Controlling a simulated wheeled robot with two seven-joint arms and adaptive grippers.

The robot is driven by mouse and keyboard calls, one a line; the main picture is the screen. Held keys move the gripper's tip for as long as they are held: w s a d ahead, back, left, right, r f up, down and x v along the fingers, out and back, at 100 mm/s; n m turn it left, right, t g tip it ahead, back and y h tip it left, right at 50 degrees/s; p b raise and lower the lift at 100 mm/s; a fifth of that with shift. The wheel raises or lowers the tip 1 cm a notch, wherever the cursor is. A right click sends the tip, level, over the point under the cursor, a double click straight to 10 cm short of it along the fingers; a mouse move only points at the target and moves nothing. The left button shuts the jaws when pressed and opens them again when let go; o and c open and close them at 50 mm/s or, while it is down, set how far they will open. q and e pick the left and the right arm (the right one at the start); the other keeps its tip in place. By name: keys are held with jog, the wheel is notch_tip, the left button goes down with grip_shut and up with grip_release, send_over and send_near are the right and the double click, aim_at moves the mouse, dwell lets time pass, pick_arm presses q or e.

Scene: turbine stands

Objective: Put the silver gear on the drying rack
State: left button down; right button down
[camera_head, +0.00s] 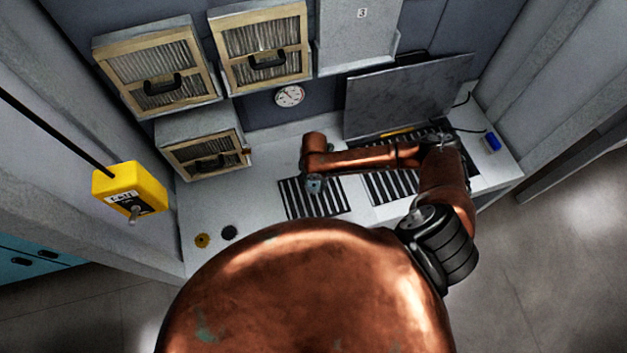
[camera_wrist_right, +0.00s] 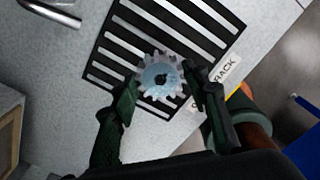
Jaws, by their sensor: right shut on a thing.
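The silver gear (camera_wrist_right: 160,80) is between the fingertips of my right gripper (camera_wrist_right: 166,94) in the right wrist view, and the gripper is shut on it. Behind the gear is the drying rack (camera_wrist_right: 185,18), a black panel with pale slots and a label partly reading "RACK". The gear overlaps the rack's label-side edge in this view; I cannot tell whether it touches the rack. In the head view my right gripper (camera_head: 315,186) is over the near striped rack (camera_head: 330,201), and the gear is hard to make out there. My left gripper is not in view.
A yellow gear (camera_head: 202,240) and a dark gear (camera_head: 228,232) lie at the bench's left front. A yellow switch box (camera_head: 130,190) hangs at left.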

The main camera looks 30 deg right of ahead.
notch_tip(320, 180, down, 6)
jog(key=b, duration=0.6)
jog(key=shift+f, duration=0.1)
jog(key=shift+w+f+b, duration=0.1)
jog(key=shift+f+b, duration=0.25)
jog(key=shift+f, duration=0.6)
jog(key=shift+f, duration=0.35)
jog(key=c, duration=0.9)
grip_release()
notch_tip(320, 180, up, 7)
jog(key=p, duration=0.7)
jog(key=shift+r, duration=0.1)
jog(key=shift+a, duration=0.1)
